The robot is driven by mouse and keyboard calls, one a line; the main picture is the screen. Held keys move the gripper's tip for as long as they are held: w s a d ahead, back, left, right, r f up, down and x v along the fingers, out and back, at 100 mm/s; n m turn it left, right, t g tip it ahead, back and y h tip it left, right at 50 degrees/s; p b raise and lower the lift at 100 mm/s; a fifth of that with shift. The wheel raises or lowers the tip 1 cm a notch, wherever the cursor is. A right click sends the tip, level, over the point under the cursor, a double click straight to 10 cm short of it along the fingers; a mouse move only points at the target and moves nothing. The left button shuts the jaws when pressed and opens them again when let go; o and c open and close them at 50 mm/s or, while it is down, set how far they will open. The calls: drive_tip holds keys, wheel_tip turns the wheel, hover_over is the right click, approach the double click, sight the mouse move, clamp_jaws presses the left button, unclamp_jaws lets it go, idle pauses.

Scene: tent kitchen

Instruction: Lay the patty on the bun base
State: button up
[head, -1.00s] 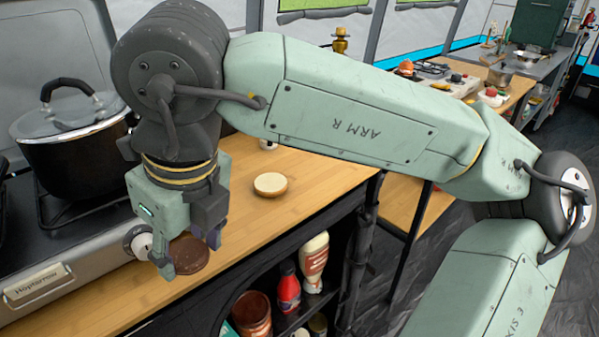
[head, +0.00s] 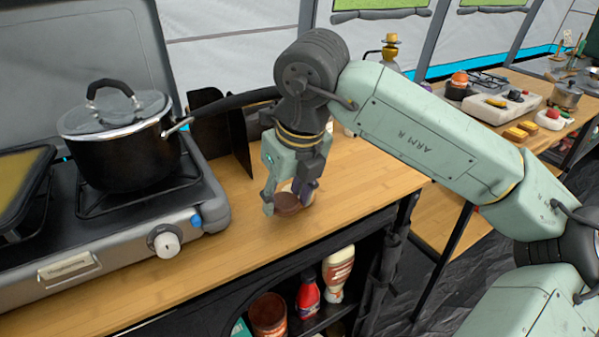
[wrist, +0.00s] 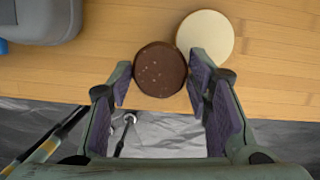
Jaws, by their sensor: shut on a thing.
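The patty (wrist: 160,69) is a dark brown disc held between the two fingers of my gripper (wrist: 160,76). In the head view the patty (head: 287,206) shows low between the fingertips of my gripper (head: 288,202), near the counter's front edge. The bun base (wrist: 206,38) is a pale round disc lying flat on the counter, up and right of the patty in the wrist view. The patty's edge meets or slightly overlaps the bun's edge there. In the head view the bun is mostly hidden behind my gripper and the patty. The patty's height above the counter is hard to tell.
The wooden counter (head: 370,180) is clear to the right of my gripper. A grey stove (head: 150,225) with a lidded black pot (head: 120,150) stands to the left. Bottles (head: 338,272) and jars sit on a shelf below. A second table with food stands at the back right.

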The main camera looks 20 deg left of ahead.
drive_tip(key=w+p, duration=0.1)
drive_tip(key=w, duration=0.4)
drive_tip(key=shift+w+d+r, duration=0.1)
drive_tip(key=shift+w, duration=0.15)
drive_tip(key=shift+f+p, duration=0.4)
drive_tip(key=shift+p, duration=0.05)
drive_tip(key=shift+f, duration=0.1)
drive_tip(key=shift+f, duration=0.15)
drive_tip(key=o, duration=1.2)
drive_tip(key=shift+r, duration=0.4)
drive_tip(key=shift+d+r+b, duration=0.15)
drive_tip(key=shift+r+b, duration=0.05)
drive_tip(key=shift+b, duration=0.25)
drive_tip(key=s+d+b, duration=0.2)
drive_tip(key=s+d, duration=0.4)
drive_tip(key=d, duration=0.4)
drive_tip(key=shift+s+r+b, duration=0.25)
drive_tip(key=shift+s+b, duration=0.1)
drive_tip(key=shift+s, duration=0.05)
